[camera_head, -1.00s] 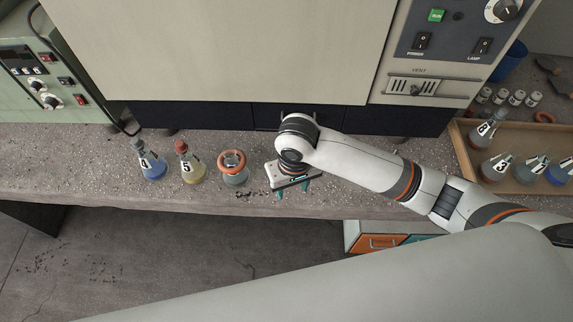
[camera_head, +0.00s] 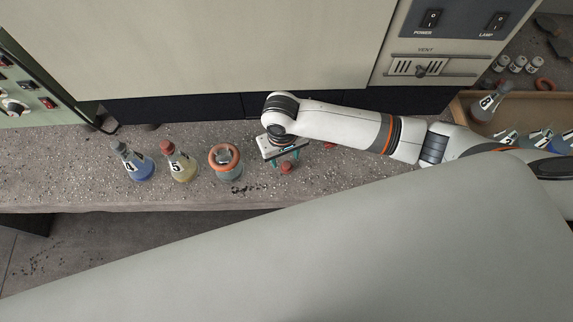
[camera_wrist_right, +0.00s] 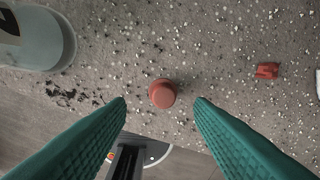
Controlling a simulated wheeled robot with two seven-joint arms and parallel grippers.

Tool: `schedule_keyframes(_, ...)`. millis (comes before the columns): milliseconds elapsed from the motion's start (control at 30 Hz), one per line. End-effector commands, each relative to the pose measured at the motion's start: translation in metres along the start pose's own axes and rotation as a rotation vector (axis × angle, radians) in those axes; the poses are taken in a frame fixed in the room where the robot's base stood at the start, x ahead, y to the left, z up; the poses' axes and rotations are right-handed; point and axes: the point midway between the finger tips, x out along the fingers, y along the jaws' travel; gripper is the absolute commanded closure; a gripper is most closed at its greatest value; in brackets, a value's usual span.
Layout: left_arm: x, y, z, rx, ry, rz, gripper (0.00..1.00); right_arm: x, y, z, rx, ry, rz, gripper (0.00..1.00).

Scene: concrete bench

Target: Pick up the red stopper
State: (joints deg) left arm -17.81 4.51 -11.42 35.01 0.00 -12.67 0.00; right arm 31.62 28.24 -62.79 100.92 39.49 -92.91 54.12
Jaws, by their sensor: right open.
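The red stopper (camera_head: 286,167) is a small round plug on the speckled bench, right of the flask with the orange ring. In the right wrist view the red stopper (camera_wrist_right: 162,93) shows from above, centred between the fingers and slightly beyond their tips. My right gripper (camera_head: 284,160) is over it, pointing down, with teal fingers apart. In the right wrist view the right gripper (camera_wrist_right: 160,103) is open and empty; whether its tips are level with the stopper is unclear. My left gripper is not in view.
Flask 4 (camera_head: 137,165), flask 5 (camera_head: 180,165) and the orange-ringed flask (camera_head: 226,163) stand to the left. A small red object (camera_wrist_right: 267,71) lies to the right. A wooden tray (camera_head: 461,108) with flasks is far right. The bench's front edge is close.

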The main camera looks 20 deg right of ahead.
Motion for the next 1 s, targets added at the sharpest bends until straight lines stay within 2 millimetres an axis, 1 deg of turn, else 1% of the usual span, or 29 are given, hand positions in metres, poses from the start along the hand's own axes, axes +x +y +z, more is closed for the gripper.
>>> schedule_keyframes(200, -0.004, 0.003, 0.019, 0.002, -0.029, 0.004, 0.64, 0.032, -0.005, -0.003, 0.0, 0.003, -0.002, 0.52)
schedule_keyframes(300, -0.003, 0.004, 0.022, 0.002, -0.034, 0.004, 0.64, 0.043, -0.004, -0.002, -0.001, 0.002, -0.001, 0.52)
schedule_keyframes(400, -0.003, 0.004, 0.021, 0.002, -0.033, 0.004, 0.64, 0.048, -0.004, -0.002, -0.001, 0.0, -0.001, 0.52)
schedule_keyframes(600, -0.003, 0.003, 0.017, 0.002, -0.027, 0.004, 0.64, 0.049, -0.004, -0.002, -0.001, 0.0, -0.001, 0.52)
schedule_keyframes(667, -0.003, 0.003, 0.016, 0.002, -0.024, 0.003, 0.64, 0.049, -0.004, -0.002, -0.001, 0.0, -0.001, 0.6)
schedule_keyframes(833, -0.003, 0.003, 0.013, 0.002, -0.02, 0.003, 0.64, 0.049, -0.004, -0.002, -0.001, 0.0, -0.001, 0.88)
schedule_keyframes(933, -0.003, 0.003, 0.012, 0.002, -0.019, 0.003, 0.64, 0.049, -0.004, -0.002, -0.001, 0.0, -0.001, 0.96)
schedule_keyframes(1000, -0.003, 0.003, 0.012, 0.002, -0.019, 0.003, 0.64, 0.049, -0.004, -0.002, -0.001, 0.0, -0.001, 0.95)
